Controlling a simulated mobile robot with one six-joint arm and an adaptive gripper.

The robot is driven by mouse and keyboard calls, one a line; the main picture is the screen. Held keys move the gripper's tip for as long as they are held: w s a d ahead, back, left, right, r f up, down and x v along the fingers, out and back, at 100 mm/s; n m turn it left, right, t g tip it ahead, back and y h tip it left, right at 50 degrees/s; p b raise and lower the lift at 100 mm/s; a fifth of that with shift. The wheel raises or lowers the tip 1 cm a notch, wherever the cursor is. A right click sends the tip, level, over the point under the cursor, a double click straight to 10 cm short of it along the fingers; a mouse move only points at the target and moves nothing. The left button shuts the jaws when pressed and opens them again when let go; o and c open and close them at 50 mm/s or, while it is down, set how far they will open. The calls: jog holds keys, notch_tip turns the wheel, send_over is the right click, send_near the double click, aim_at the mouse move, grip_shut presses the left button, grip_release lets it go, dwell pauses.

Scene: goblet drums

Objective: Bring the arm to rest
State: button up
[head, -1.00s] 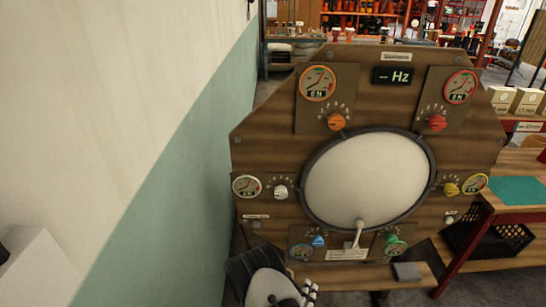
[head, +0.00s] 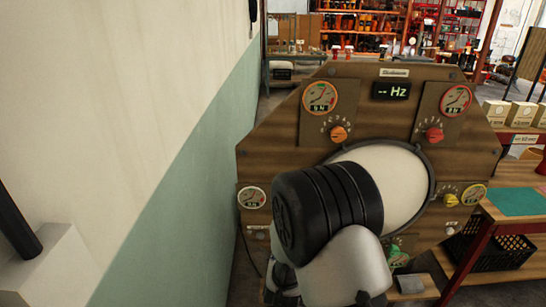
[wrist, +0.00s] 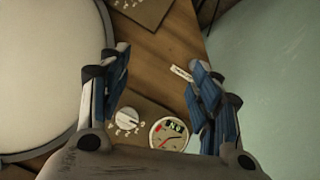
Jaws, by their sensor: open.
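In the wrist view my gripper (wrist: 160,75) is open, its two blue-and-grey fingers apart with nothing between them. It is over the left part of a wooden panel (head: 285,135), near a white knob (wrist: 127,117) and a round gauge (wrist: 169,134); I cannot tell whether it touches anything. The large pale drumhead (wrist: 40,70) is at left in the wrist view. In the head view my arm's black and light-grey links stand in front of the panel, covering the drumhead's lower left. My gripper is hidden there.
A teal-and-cream wall (head: 175,200) runs close along the left. Orange (head: 338,133), red (head: 434,134) and yellow (head: 451,200) knobs stick out from the panel. A table with a green mat (head: 518,202) and a black crate (head: 492,250) are at right.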

jog(key=s+d+r+m+g+y, duration=0.1)
jog(key=s+r+g+y, duration=0.1)
jog(key=s+r, duration=0.6)
jog(key=s+d+r+g+y, duration=0.1)
jog(key=s+r, duration=0.3)
jog(key=r, duration=0.7)
jog(key=s+d+r+g, duration=0.1)
jog(key=s+d, duration=0.1)
jog(key=s, duration=0.5)
jog(key=s+d+r+m+g+h, duration=0.1)
jog(key=s+d+r, duration=0.1)
jog(key=s, duration=0.6)
jog(key=s+d+r+m+g, duration=0.1)
jog(key=s+d+r, duration=0.1)
jog(key=s, duration=0.5)
jog(key=shift+s+d+r+h, duration=0.2)
jog(key=shift+d+h, duration=0.1)
jog(key=shift+d, duration=0.5)
jog(key=shift+c, duration=0.5)
